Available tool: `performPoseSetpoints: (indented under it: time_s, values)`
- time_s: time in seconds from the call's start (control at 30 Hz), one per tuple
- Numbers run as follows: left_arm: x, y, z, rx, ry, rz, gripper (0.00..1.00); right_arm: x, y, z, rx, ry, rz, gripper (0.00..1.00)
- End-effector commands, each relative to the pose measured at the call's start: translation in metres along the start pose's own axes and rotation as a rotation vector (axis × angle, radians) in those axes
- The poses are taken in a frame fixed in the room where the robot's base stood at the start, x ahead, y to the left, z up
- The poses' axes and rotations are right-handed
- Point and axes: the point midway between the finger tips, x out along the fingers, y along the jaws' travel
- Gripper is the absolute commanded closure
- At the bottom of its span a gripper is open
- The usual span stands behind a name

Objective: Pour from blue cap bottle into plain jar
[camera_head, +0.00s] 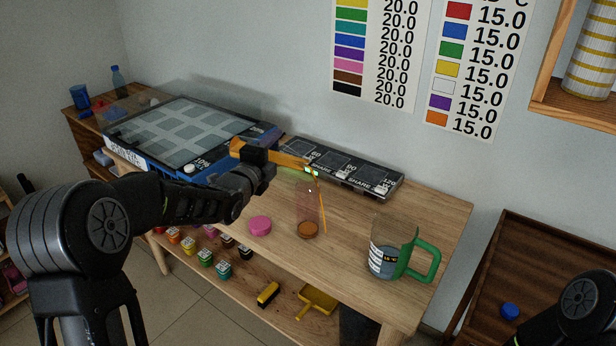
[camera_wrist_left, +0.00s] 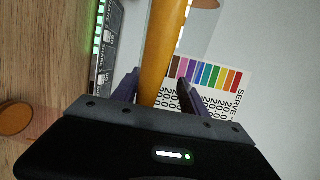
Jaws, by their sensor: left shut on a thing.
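My left gripper (camera_head: 262,160) is shut on an orange bottle (camera_head: 290,160), which is tipped almost flat with its mouth end to the right. No cap shows on it. In the left wrist view the bottle (camera_wrist_left: 166,50) runs between the two fingers (camera_wrist_left: 158,92). A thin orange stream falls from the mouth end, along the right side of a clear jar (camera_head: 307,200). I cannot tell whether all of it lands inside. The jar stands upright on the wooden table, with orange at its bottom. My right gripper is out of view.
A pink lid (camera_head: 260,226) lies left of the jar. A green-handled jug (camera_head: 392,235) stands to the right. A dark SHARE panel (camera_head: 345,165) and a large gridded board (camera_head: 180,132) lie behind. A blue cap (camera_head: 510,310) sits on the brown surface at right.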

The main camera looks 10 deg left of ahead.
Motion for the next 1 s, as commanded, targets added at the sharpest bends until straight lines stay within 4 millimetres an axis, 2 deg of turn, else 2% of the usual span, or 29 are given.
performPoseSetpoints:
  time_s: [1.0]
  values:
    - [-0.0002, -0.0081, -0.0011, 0.066, -0.005, -0.005, 1.0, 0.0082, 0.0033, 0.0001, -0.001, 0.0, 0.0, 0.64]
